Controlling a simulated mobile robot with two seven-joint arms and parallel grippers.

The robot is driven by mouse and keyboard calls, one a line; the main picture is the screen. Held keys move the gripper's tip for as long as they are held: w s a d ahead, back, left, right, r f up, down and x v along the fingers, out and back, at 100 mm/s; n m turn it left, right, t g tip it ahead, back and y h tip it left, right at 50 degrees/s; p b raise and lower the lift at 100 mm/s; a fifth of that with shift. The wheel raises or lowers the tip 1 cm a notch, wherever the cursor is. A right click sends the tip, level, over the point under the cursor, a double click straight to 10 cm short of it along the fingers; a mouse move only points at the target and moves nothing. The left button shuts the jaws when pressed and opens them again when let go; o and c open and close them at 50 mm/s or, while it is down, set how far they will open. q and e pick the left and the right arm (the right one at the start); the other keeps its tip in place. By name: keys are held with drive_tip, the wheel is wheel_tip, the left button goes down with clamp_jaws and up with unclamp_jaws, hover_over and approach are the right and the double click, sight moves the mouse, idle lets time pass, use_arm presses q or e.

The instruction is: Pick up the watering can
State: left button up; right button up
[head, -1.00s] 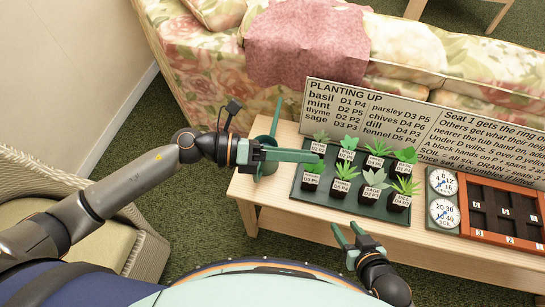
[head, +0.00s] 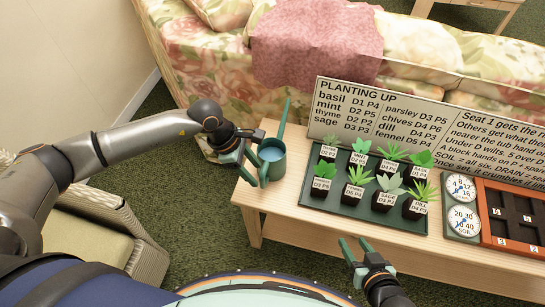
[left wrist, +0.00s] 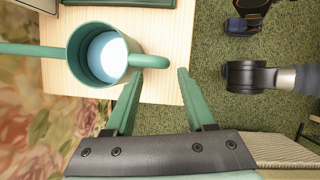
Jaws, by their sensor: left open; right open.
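The green watering can (head: 273,165) stands upright at the left end of the wooden table, its long spout pointing toward the sofa. In the left wrist view the can (left wrist: 76,66) shows a pale blue inside, and its handle loop faces my gripper. My left gripper (head: 256,171) is open beside the can on its handle side. In the left wrist view its two fingers (left wrist: 157,85) are apart, with the near finger close to the handle's end; I cannot tell whether they touch. My right gripper (head: 355,246) is open and empty in front of the table.
A dark green tray (head: 330,209) of several labelled potted herbs stands right of the can. Behind it is a text board (head: 430,120). Two dials (head: 462,204) and a brown compartment box (head: 490,230) lie further right. A wicker chair (head: 140,240) is at left.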

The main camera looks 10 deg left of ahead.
sight(261, 188)
use_arm(q)
drive_tip(key=x, duration=0.4)
drive_tip(key=shift+s+f, duration=0.2)
drive_tip(key=shift+s, duration=0.2)
drive_tip(key=shift+d+f+b, duration=0.25)
drive_tip(key=shift+f+b, duration=0.05)
drive_tip(key=shift+f, duration=0.25)
drive_tip(key=shift+c, duration=0.4)
clamp_jaws()
drive_tip(key=shift+w+r, duration=0.1)
drive_tip(key=shift+w, duration=0.05)
